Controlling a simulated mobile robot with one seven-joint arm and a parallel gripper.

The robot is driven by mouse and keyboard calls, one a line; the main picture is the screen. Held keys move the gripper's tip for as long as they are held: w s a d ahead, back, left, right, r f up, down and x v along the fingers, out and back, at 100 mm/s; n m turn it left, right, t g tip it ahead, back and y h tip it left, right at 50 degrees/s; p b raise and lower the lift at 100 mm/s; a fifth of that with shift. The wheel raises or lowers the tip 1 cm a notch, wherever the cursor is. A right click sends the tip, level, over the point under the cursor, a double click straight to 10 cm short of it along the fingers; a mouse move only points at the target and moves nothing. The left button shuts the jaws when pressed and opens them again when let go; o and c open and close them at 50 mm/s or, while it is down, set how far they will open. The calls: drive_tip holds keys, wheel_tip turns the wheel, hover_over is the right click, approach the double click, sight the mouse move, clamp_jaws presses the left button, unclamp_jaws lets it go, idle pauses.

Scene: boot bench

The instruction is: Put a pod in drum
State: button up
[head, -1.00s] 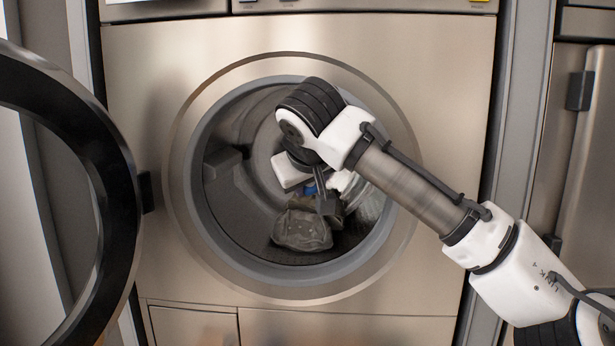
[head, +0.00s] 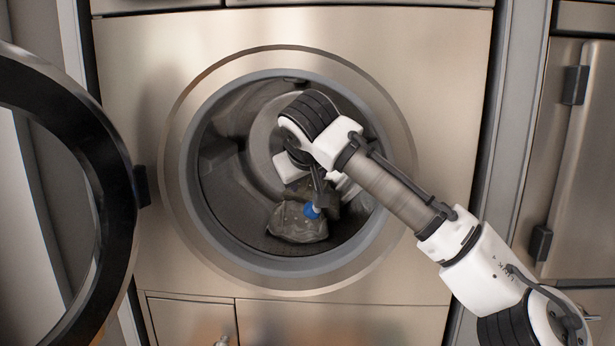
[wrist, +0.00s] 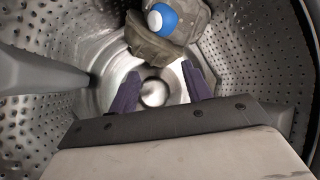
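The blue and white pod (head: 312,211) is inside the drum (head: 235,195), at or against a crumpled grey cloth (head: 295,228). In the wrist view the pod (wrist: 162,19) shows at the top, over the cloth (wrist: 150,46), beyond my fingertips. My gripper (head: 323,199) is inside the drum, just above the pod in the head view. In the wrist view my gripper (wrist: 162,84) has its two purple fingers spread, with nothing between them. The perforated drum wall (wrist: 248,62) surrounds it. My arm hides part of the drum's right side.
The round door (head: 117,185) stands open at the left. The grey opening ring (head: 192,190) encircles my wrist and forearm. Free room shows in the drum's left side. A metal cabinet (head: 575,170) stands to the right of the machine.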

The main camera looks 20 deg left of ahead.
drive_tip(key=shift+o, duration=0.6)
drive_tip(key=b+v, duration=0.2)
drive_tip(key=v, duration=1.2)
drive_tip(key=shift+f, duration=0.1)
